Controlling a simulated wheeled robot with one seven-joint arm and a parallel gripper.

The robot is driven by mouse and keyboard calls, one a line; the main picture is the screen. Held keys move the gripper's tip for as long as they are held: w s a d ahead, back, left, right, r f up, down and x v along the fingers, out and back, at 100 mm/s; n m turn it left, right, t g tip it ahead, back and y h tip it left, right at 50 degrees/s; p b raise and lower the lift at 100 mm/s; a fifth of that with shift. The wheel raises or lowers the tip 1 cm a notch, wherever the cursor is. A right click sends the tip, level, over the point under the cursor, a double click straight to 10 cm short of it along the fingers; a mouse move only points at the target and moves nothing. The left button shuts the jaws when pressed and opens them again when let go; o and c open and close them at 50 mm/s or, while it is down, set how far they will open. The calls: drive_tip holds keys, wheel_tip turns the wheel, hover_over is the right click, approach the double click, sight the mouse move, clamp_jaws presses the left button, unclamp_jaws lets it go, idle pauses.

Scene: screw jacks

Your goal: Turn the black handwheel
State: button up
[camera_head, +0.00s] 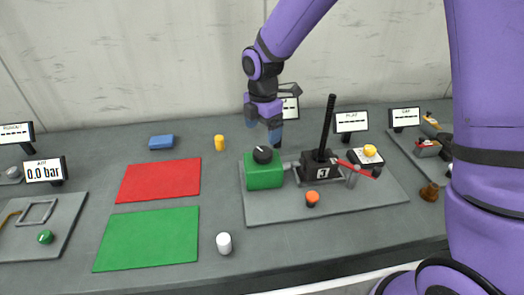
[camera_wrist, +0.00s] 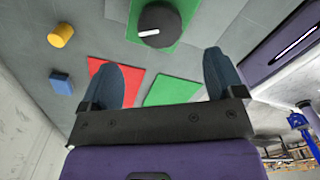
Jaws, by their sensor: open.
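The black handwheel (camera_head: 263,154) sits on top of a green block (camera_head: 264,176) at the left end of a grey plate. In the wrist view the handwheel (camera_wrist: 159,23) shows as a dark round knob with a white mark, near the top. My gripper (camera_head: 264,130) is just above and behind the handwheel in the head view. Its two blue fingers are apart and empty in the wrist view (camera_wrist: 168,75). They do not touch the handwheel there.
A black device with an upright lever (camera_head: 328,130) and a red handle stands right of the green block. An orange-topped knob (camera_head: 313,198) is in front. Red (camera_head: 160,180) and green mats (camera_head: 148,238), a yellow cylinder (camera_head: 219,142), a blue block (camera_head: 161,142) and a white cylinder (camera_head: 224,243) lie left.

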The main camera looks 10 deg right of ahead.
sight(263, 152)
wheel_tip(263, 152, down, 8)
drive_tip(key=shift+f, duration=0.1)
drive_tip(key=shift+c, duration=0.5)
drive_tip(key=c, duration=0.8)
drive_tip(key=shift+m, duration=0.3)
